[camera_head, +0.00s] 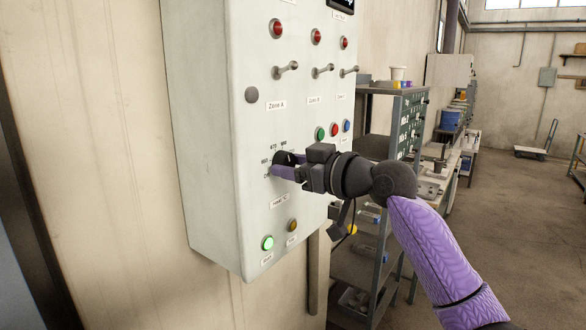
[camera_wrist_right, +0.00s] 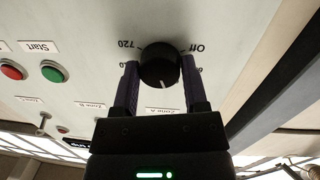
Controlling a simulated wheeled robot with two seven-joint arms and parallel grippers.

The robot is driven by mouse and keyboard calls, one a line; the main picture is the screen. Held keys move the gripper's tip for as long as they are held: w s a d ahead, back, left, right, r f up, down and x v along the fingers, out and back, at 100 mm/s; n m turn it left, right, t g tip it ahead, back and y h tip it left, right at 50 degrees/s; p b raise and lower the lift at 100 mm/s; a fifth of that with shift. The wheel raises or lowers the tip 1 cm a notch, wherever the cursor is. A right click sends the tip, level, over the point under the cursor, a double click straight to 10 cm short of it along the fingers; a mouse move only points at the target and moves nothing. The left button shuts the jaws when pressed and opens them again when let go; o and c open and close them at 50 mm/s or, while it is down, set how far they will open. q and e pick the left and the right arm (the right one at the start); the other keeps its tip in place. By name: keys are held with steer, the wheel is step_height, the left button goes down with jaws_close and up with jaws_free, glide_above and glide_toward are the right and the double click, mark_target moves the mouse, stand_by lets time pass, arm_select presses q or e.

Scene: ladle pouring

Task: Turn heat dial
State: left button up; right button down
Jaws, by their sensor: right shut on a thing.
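The heat dial (camera_head: 283,158) is a round black knob with a numbered scale on the front of a pale grey control panel (camera_head: 215,120). In the right wrist view the dial (camera_wrist_right: 158,62) sits between the two purple fingers, and its white pointer line points down towards the gripper body. "720" is printed to its left and "Off" to its right. My right gripper (camera_head: 284,169) is shut on the dial, with a finger on either side (camera_wrist_right: 160,84). In the head view the fingers partly hide the dial and its scale. My left gripper is not in view.
A grey shelf unit (camera_head: 366,240) stands behind my right arm. The floor at right is open.

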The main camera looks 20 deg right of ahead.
steer(key=shift+f+n, duration=0.1)
steer(key=shift+n, duration=0.2)
stand_by(0.4)
steer(key=shift+c, duration=0.5)
jaws_free()
steer(key=b+v, duration=0.3)
steer(key=v, duration=0.7)
